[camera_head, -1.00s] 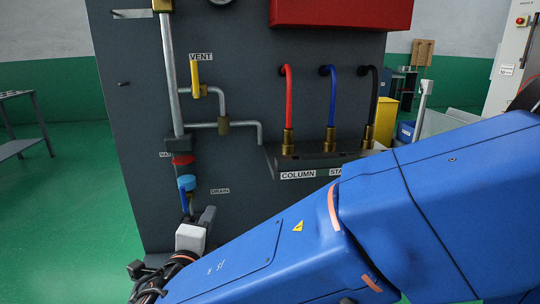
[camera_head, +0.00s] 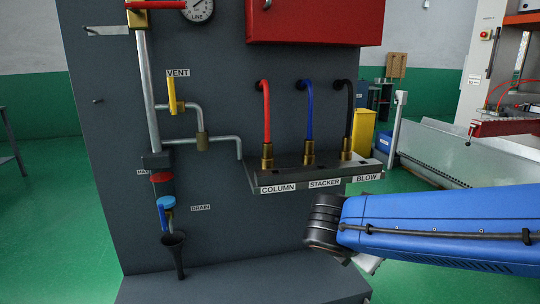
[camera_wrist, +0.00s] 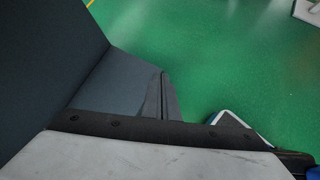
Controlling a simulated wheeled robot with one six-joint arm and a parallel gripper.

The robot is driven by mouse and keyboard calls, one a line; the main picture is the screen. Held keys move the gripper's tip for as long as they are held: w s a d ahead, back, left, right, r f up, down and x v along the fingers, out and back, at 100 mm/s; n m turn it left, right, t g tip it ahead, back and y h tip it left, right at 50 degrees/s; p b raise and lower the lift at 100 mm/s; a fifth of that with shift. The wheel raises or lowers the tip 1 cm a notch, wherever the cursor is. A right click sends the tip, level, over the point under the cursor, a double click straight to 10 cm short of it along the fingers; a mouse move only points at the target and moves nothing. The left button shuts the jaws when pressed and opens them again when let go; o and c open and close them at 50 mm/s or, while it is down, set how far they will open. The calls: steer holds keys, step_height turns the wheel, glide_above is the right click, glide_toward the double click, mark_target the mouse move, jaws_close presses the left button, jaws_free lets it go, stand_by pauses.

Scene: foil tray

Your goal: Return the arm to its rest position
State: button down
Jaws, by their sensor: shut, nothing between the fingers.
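My blue arm (camera_head: 440,230) reaches in from the right edge of the head view, and its black wrist (camera_head: 325,222) is in front of the dark panel's lower right edge. Only a pale bit of my gripper (camera_head: 368,263) shows below the arm there; its fingers are hidden in that view. In the wrist view the dark fingers of my gripper (camera_wrist: 163,92) stand together beyond the pale gripper body, shut and empty. Beyond them are the dark panel and green floor. They touch nothing that I can make out.
The dark panel (camera_head: 100,190) carries a yellow vent handle (camera_head: 171,92), a red valve (camera_head: 162,177), a blue drain valve (camera_head: 166,202) above a black funnel (camera_head: 174,250), and several hoses above a labelled block (camera_head: 310,172). A low ledge (camera_head: 240,280) juts out below. Open green floor (camera_head: 40,240) lies left.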

steer(key=s+d+f+m+y, duration=0.1)
steer(key=s+d+m+y, duration=0.2)
steer(key=s+m, duration=0.4)
steer(key=s+d+f+m+g+y, duration=0.1)
steer(key=s+m, duration=0.6)
steer(key=m, duration=1)
steer(key=d+f+y, duration=0.1)
steer(key=d+y, duration=0.1)
steer(key=shift+d+m+g, duration=0.3)
